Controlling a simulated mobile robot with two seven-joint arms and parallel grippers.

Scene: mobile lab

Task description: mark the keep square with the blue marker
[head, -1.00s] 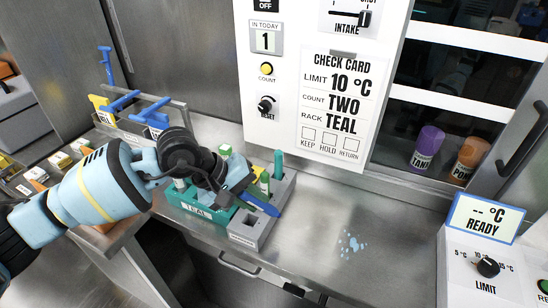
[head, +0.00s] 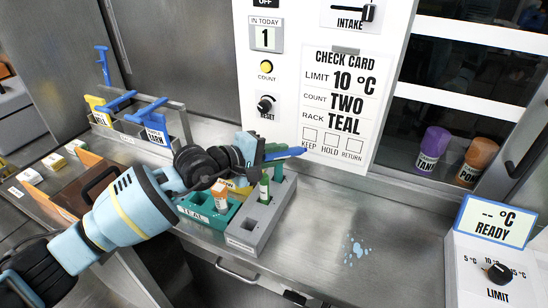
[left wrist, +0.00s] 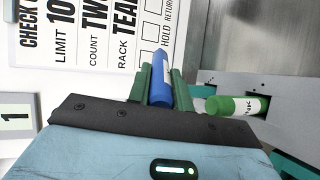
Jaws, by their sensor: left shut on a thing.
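The check card (head: 335,75) hangs on the white panel, with KEEP, HOLD and RETURN squares along its bottom. The keep square (head: 310,134) looks blank in the head view. My left gripper (head: 270,157) is shut on the blue marker (head: 290,153), holding it above the grey holder, below and left of the keep square. In the left wrist view the blue marker (left wrist: 160,82) sits between the green fingers, its far end pointing toward the card's squares. The marker appears apart from the card. My right gripper is not in view.
Blue spots (head: 358,250) lie on the counter. A limit box (head: 492,265) stands at right.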

